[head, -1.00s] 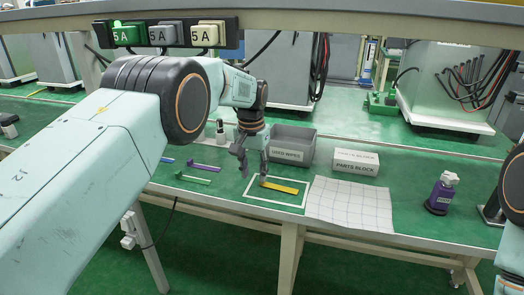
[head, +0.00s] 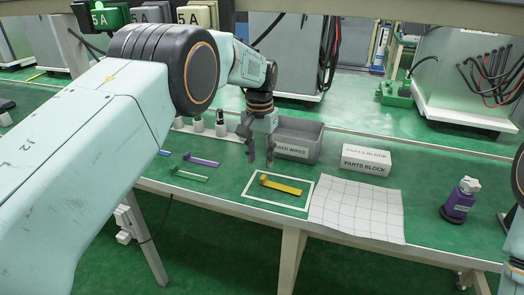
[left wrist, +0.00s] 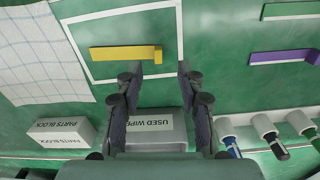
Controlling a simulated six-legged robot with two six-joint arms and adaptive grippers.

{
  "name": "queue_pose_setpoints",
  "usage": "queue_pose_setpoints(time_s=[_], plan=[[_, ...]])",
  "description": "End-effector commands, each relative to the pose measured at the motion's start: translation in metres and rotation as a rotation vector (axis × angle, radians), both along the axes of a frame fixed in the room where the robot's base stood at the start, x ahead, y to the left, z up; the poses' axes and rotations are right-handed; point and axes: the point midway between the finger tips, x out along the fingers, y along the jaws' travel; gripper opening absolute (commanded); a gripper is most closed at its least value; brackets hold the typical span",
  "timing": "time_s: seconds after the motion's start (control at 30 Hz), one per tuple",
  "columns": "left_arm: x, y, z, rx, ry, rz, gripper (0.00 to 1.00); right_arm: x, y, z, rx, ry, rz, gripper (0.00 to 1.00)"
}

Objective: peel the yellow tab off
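The yellow tab (head: 281,188) lies on the green bench inside a white outlined rectangle (head: 248,188). A small raised block is at its left end. In the left wrist view the tab (left wrist: 118,53) lies just past my fingertips, with its block end in line with the gap between them. My left gripper (head: 260,161) is open and empty, above the bench at the back-left of the tab, apart from it. Its two spread fingers (left wrist: 161,72) also show in the left wrist view.
A grey USED WIPES bin (head: 311,135) stands close behind the gripper. A PARTS BLOCK box (head: 366,160) and gridded sheet (head: 357,208) are to the right, then a purple bottle (head: 460,202). Purple (head: 203,161) and green (head: 190,174) tabs lie left.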

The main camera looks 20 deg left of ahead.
Motion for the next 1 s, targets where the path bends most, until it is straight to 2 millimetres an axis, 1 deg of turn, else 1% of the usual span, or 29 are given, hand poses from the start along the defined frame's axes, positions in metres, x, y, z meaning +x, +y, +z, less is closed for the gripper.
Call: queue_pose_setpoints(time_s=[0.03,0.2,0.4,0.6,0.83,0.87,1.0], plan=[[-0.001,0.0,-0.01,0.0,0.003,0.0,0.38,0.0,0.0,-0.003,0.0,0.001,0.0,0.4],[-0.002,-0.001,-0.037,0.0,0.003,0.0,0.38,0.0,0.0,-0.01,0.0,0.001,0.0,0.4],[-0.001,-0.001,-0.06,0.0,0.002,0.0,0.38,0.0,0.0,-0.015,0.0,0.0,0.0,0.4],[0.0,-0.001,-0.069,0.0,0.0,0.0,0.38,0.0,0.0,-0.016,0.0,0.001,0.0,0.4],[0.002,-0.001,-0.069,0.0,0.0,0.0,0.38,0.0,0.0,-0.016,0.0,0.0,0.0,0.4],[0.002,-0.001,-0.069,0.0,0.0,0.0,0.36,0.0,0.0,-0.016,0.0,0.0,0.0,0.4],[0.002,-0.001,-0.068,0.0,0.001,0.0,0.25,0.0,0.0,-0.016,0.0,0.0,0.0,0.4]])
